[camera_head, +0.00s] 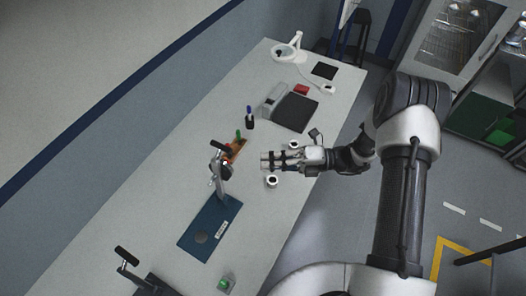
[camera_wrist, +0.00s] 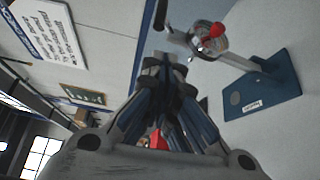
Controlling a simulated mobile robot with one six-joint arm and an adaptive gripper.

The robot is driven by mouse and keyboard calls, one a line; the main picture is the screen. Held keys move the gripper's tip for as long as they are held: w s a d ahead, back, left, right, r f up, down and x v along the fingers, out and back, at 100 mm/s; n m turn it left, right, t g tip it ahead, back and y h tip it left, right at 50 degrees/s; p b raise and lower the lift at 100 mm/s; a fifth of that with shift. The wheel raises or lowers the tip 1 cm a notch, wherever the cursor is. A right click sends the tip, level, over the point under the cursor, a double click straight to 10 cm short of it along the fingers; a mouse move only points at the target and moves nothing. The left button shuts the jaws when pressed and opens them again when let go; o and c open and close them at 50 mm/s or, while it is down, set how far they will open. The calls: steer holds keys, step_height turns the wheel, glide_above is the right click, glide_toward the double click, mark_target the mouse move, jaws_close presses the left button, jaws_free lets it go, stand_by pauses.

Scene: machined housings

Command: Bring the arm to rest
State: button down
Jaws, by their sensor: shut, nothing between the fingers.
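My gripper (camera_head: 269,161) is stretched out over the light table (camera_head: 120,225) in the head view, its fingers pointing left. In the wrist view my gripper (camera_wrist: 165,62) shows its fingers drawn together, with nothing held between them. My arm reaches in from the right side of the head view, over the table's right edge. Two small white-and-dark round housings lie close to the gripper: one (camera_head: 272,181) just below it and one (camera_head: 294,144) just above it.
A press on a blue base (camera_head: 210,228) stands left of and below the gripper; its base (camera_wrist: 262,97) also shows in the wrist view. An orange tray (camera_head: 235,151) lies left of the fingertips. A magnifier lamp (camera_head: 286,51) and dark mat (camera_head: 296,112) are farther back.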

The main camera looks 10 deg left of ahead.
steer(key=shift+d+f, duration=0.1)
steer(key=shift+d, duration=0.4)
steer(key=shift+s+a, duration=0.1)
